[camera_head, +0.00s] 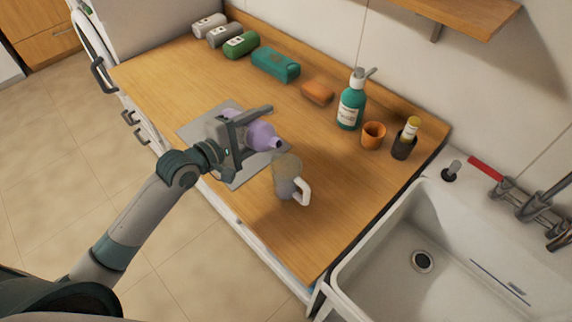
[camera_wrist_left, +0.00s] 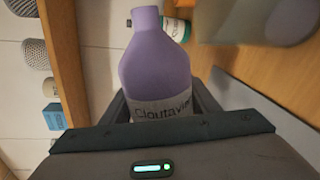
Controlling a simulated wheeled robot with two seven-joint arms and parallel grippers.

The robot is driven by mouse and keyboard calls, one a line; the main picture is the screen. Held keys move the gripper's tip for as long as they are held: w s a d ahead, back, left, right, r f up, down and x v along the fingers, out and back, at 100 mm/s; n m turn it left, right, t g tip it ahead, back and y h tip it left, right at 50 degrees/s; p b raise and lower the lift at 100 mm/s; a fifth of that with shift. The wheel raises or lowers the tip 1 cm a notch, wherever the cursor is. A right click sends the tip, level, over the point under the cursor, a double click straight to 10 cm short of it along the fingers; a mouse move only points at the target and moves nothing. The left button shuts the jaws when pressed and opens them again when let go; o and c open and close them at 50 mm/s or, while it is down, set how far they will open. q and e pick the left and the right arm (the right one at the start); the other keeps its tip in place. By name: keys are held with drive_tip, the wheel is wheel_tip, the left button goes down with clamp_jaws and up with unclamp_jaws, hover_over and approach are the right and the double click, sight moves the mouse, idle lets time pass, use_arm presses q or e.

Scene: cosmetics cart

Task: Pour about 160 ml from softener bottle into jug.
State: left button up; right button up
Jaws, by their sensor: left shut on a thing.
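The softener bottle (camera_head: 263,136) is purple, with a pale label, and lies tilted towards the right in the head view. My left gripper (camera_head: 250,128) is shut on its body. The bottle (camera_wrist_left: 156,65) also fills the middle of the left wrist view, its neck pointing away from the gripper. The jug (camera_head: 286,178) is a see-through, greyish vessel with a white handle, standing upright on the counter. The bottle's mouth is close to the jug's rim, above and slightly left of it in the head view. I see no stream of liquid. My right gripper is not in view.
A grey mat (camera_head: 244,179) lies under the gripper. A white sink (camera_head: 450,245) is at right. The front right counter is clear.

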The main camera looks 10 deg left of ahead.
use_arm(q)
drive_tip(key=shift+s+d+r+p, duration=0.1)
drive_tip(key=shift+d+r+p, duration=0.05)
drive_tip(key=shift+r+p, duration=0.25)
drive_tip(key=shift+m, duration=0.3)
drive_tip(key=shift+d+r+p, duration=0.1)
drive_tip(key=shift+r+p, duration=0.2)
drive_tip(key=shift+p, duration=0.25)
drive_tip(key=shift+r+m+y+p, duration=0.1)
drive_tip(key=shift+m+y+p, duration=0.2)
drive_tip(key=shift+r+m+p, duration=0.3)
drive_tip(key=shift+m+p, duration=0.1)
drive_tip(key=shift+p, duration=0.2)
drive_tip(key=shift+r+p, duration=0.2)
drive_tip(key=shift+p, duration=0.2)
